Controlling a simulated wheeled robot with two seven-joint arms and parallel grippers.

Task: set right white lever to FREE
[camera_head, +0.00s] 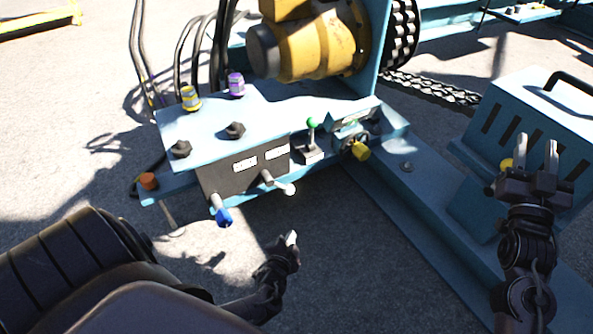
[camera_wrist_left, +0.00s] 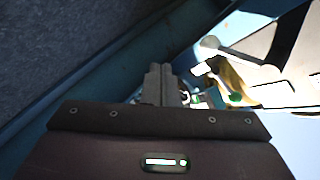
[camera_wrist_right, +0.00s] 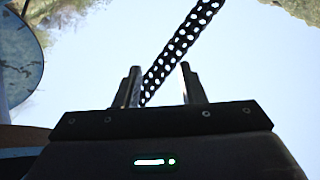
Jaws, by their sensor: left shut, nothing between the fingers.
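The white-tipped lever (camera_head: 290,188) sticks out from the right part of the dark control panel (camera_head: 220,182), under a small white label (camera_head: 275,153). Its rod slants down to the right. I cannot read the label. A blue-tipped lever (camera_head: 222,216) hangs from the panel's left part. My left gripper (camera_head: 291,237) is below the white lever, apart from it in the picture, and shut with nothing in it. Its closed fingers show in the left wrist view (camera_wrist_left: 161,84). My right gripper (camera_head: 536,150) is open and empty at the right, with its fingers apart in the right wrist view (camera_wrist_right: 160,85).
A green-knobbed lever (camera_head: 312,124) and a yellow knob (camera_head: 360,151) stand right of the panel. Dark knobs (camera_head: 235,130) sit on top. A blue frame beam (camera_head: 420,220) runs toward the lower right. A blue slotted box (camera_head: 525,110) stands near my right gripper.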

